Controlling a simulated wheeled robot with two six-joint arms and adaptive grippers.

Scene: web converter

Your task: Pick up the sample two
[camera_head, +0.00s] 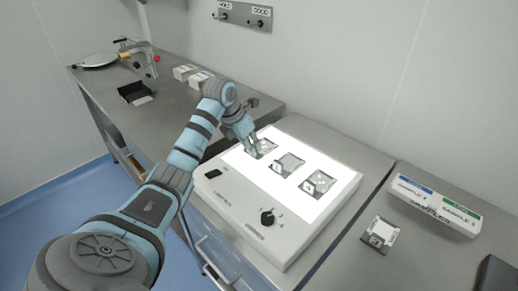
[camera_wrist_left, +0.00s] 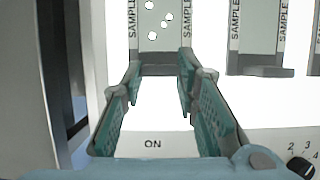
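A white light box (camera_head: 232,190) glows on the counter and bears three clear samples: a left one (camera_head: 265,146), a middle one (camera_head: 288,164) and a right one (camera_head: 318,184). Their numbers cannot be read, so I cannot tell which is sample two. My left gripper (camera_head: 254,149) is at the left sample. In the left wrist view its fingers (camera_wrist_left: 160,66) are open, one on each side of the dark lower edge of a spotted sample (camera_wrist_left: 155,20); contact cannot be made out. Another sample (camera_wrist_left: 255,35) shows to its right. My right gripper is not in view.
A control knob (camera_head: 267,217) sits on the light box front. Another sample (camera_head: 380,233) lies on the right counter, beside a labelled white rack (camera_head: 436,205). A black tray (camera_head: 135,93) and small white boxes (camera_head: 193,75) are on the left counter.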

